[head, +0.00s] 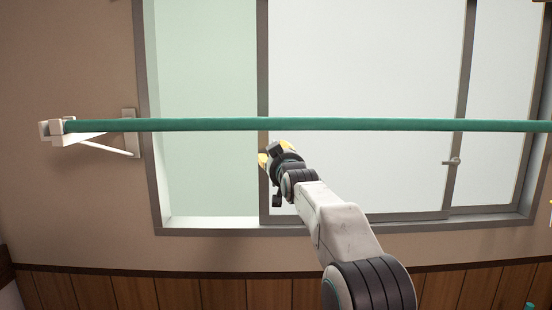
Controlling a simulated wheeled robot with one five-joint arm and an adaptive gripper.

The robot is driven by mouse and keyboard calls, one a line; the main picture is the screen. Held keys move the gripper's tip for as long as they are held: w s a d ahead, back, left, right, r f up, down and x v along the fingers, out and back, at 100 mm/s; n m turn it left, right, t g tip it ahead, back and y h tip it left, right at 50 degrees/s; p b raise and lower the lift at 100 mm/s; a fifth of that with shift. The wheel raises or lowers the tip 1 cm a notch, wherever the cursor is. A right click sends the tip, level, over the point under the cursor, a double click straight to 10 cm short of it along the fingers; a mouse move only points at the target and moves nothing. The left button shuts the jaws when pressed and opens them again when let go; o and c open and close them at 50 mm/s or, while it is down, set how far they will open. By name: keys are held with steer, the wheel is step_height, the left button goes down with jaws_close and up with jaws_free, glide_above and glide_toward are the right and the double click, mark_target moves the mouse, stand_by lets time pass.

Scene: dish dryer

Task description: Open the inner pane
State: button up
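The window has grey-framed sliding panes. A large pale pane (370,80) fills the middle, between a left upright (263,60) and a right upright (464,70). A small metal latch or handle (452,161) is on the right upright. I cannot tell for sure which pane is the inner one. My gripper (264,161), with yellow finger parts, is at the left upright, below the green bar. Its fingers are mostly hidden by its own body, so contact and opening cannot be told.
A green horizontal bar (400,125) crosses in front of the window, just above my gripper. A white wall bracket (115,145) holds its left end. The left window section (205,170) looks greenish, with a bright sill (210,222). Wood panelling (180,292) runs below.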

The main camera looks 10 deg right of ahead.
steer(key=s, duration=1.2)
stand_by(0.4)
stand_by(0.3)
